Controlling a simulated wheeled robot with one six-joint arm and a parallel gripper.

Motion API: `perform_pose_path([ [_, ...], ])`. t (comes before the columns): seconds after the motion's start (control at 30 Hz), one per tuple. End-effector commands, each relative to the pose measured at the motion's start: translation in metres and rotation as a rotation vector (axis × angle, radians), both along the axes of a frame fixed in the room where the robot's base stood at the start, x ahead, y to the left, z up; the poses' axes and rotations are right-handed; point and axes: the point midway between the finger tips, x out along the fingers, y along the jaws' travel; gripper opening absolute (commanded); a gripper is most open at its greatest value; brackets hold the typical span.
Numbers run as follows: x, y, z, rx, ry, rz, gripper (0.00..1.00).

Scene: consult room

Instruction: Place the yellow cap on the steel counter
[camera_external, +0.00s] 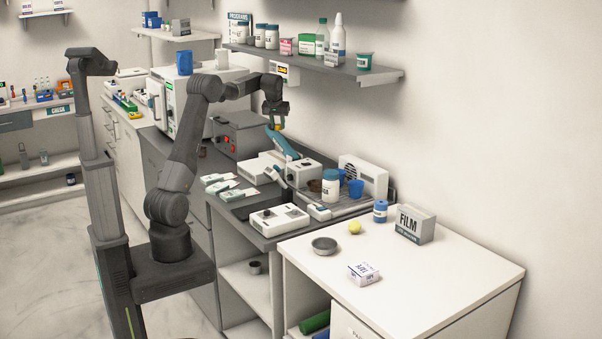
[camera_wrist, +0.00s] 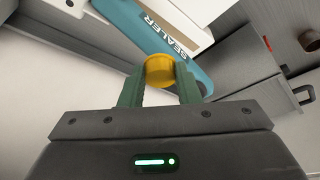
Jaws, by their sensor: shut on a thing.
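The yellow cap (camera_wrist: 160,70) is held between the two green fingers of my gripper (camera_wrist: 160,88) in the wrist view. In the external view my gripper (camera_external: 277,116) is raised above the grey counter, near the teal sealer (camera_external: 282,143), with a small yellow-orange bit of the cap (camera_external: 279,127) just below the fingers. My gripper is shut on the cap. The steel counter (camera_external: 216,162) is the dark grey top between the white cabinets; several devices cover much of it. The sealer (camera_wrist: 155,32) shows behind the cap in the wrist view.
A grey box with red switches (camera_external: 240,135) stands behind the sealer. A wall shelf (camera_external: 320,66) with bottles hangs beside my arm.

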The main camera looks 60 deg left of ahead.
Motion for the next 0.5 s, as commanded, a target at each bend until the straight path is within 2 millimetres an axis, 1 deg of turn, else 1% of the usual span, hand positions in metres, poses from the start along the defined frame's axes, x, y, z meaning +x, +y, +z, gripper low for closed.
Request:
perform_pose_path([
  [0.03, -0.017, 0.026, 0.0, 0.0, 0.0, 0.041, 0.08],
  [0.07, -0.026, 0.039, 0.0, 0.0, 0.0, 0.061, 0.08],
  [0.1, -0.039, 0.056, 0.0, -0.001, 0.0, 0.089, 0.08],
  [0.2, -0.071, 0.095, -0.001, 0.0, -0.002, 0.153, 0.08],
  [0.3, -0.099, 0.124, -0.001, 0.0, -0.002, 0.204, 0.08],
  [0.4, -0.121, 0.145, -0.002, 0.0, -0.001, 0.244, 0.08],
  [0.5, -0.14, 0.161, -0.002, 0.0, -0.002, 0.276, 0.08],
])
